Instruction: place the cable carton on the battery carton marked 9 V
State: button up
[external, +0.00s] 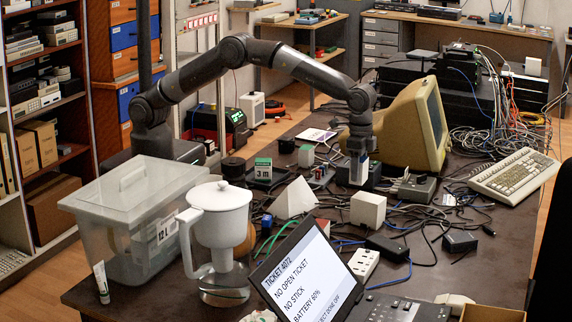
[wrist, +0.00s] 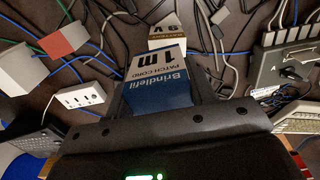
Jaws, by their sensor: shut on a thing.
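The cable carton (wrist: 160,82) is blue and white, marked "Brindlefil", "patch cord" and "1 m". My gripper (external: 358,158) is shut on it, with a dark finger on either side in the wrist view. The carton also shows small under my gripper in the external view (external: 358,172), low over the table's cluttered middle. The battery carton marked 9 V (wrist: 168,32) is pale with a tan strip and lies just beyond the cable carton in the wrist view, partly covered by it. I cannot tell whether they touch.
Loose cables surround the spot. A white power strip (wrist: 78,98) and a grey switch box (wrist: 290,65) lie to either side. A beige monitor (external: 405,125) stands close right of my gripper. A 3 m carton (external: 263,172) and a white block (external: 368,210) stand nearby.

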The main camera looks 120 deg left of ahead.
aim_at(360, 181)
jog(key=shift+w+a+f, duration=0.2)
jog(key=shift+a+f, duration=0.15)
jog(key=shift+f, duration=1.85)
jog(key=shift+f, duration=0.1)
jog(key=o, duration=1.1)
jog(key=shift+c, duration=0.2)
